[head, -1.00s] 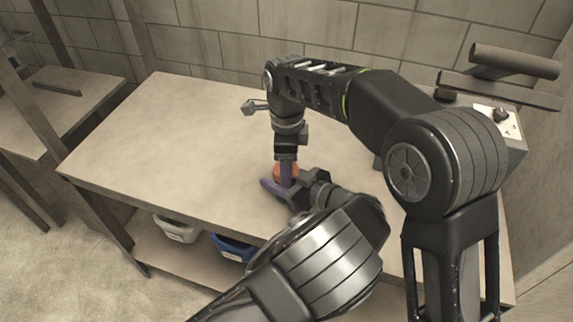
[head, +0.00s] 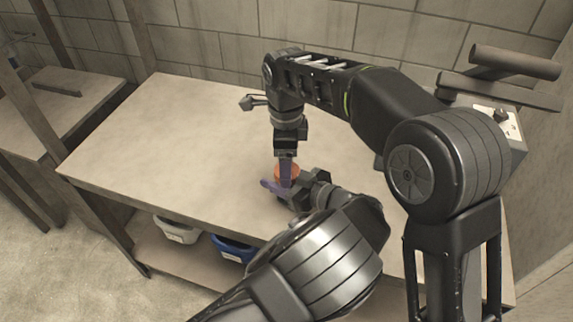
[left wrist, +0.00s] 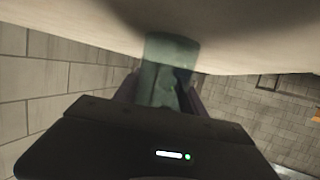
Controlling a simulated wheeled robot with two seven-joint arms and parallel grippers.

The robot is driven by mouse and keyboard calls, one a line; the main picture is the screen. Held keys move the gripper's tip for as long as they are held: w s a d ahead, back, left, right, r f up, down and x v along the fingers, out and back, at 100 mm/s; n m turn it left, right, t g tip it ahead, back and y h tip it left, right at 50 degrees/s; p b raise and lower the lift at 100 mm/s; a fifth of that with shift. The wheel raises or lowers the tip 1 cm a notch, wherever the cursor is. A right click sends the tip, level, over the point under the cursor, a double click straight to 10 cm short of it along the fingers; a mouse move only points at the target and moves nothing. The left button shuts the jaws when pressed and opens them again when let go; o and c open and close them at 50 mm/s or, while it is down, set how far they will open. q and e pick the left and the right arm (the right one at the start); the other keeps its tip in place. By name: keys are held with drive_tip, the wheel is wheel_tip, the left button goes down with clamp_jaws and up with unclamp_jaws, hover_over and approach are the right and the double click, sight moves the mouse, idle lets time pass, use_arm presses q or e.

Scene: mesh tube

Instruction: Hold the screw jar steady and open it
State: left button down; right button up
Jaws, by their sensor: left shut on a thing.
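The screw jar's orange lid (head: 293,172) shows near the front middle of the table. The jar's greenish, see-through body (left wrist: 168,66) is in the left wrist view, between two dark purple fingers, with its far end by the table. My left gripper (head: 277,190) reaches in low from the front and is shut on the jar's body. My right gripper (head: 286,178) points straight down from above at the lid, and one purple finger passes in front of it. The right gripper's other finger is hidden, so its grip cannot be told. Most of the jar's body is hidden in the head view.
The pale table (head: 180,150) is clear to the left and behind. A small box with a knob (head: 500,116) stands at the table's back right. A white bin (head: 176,231) and a blue bin (head: 234,248) sit on the shelf below. A block wall stands behind.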

drive_tip(key=shift+r, duration=1.55)
drive_tip(key=shift+c, duration=0.4)
wheel_tip(320, 180, up, 4)
drive_tip(key=m, duration=0.3)
drive_tip(key=shift+f, duration=0.25)
drive_tip(key=shift+f, duration=0.15)
drive_tip(key=shift+f, duration=3.95)
drive_tip(key=shift+c, duration=0.2)
